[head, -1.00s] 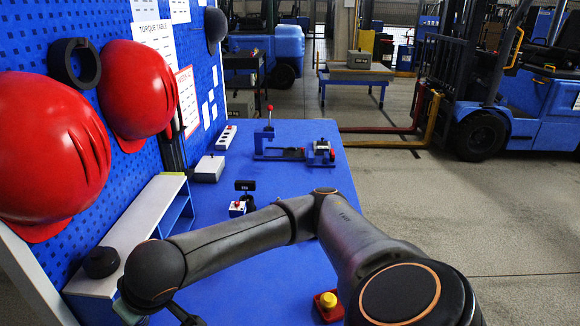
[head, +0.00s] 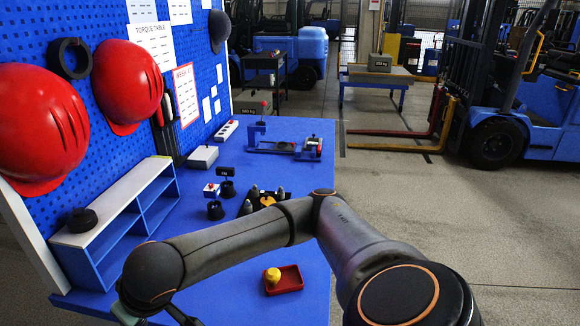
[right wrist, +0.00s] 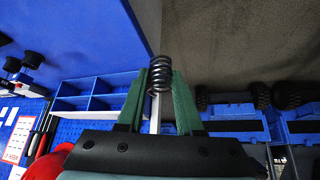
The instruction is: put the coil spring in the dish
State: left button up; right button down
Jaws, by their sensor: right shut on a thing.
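In the right wrist view, my right gripper (right wrist: 160,88) is shut on the dark coil spring (right wrist: 159,72). The spring is between the green fingertips, with its coils sticking out past them. In the head view my right arm reaches across to the lower left, and the spring is out of sight there. A small red square dish (head: 291,285) lies on the blue bench, below my forearm in the picture, with a yellow knob-like thing (head: 272,275) in it. My left gripper is not in view.
A white-topped blue shelf (head: 125,205) stands at the left with a black ring-like part (head: 82,220) on it. Dark cups (head: 215,210) and a black plate with grey pegs (head: 246,208) stand beyond my forearm. The bench around the dish is clear.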

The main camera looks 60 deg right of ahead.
aim_at(292, 280)
jog(key=k+l+u, duration=0.2)
jog(key=k+l, duration=0.25)
jog(key=l, duration=0.15)
jog(key=k+l+u, duration=0.1)
jog(key=l, duration=0.3)
jog(key=k+l+u, duration=0.1)
jog(key=l, duration=0.25)
jog(key=l+u, duration=0.1)
jog(key=l, duration=0.6)
jog(key=k+l+u, duration=0.1)
jog(key=l, duration=0.55)
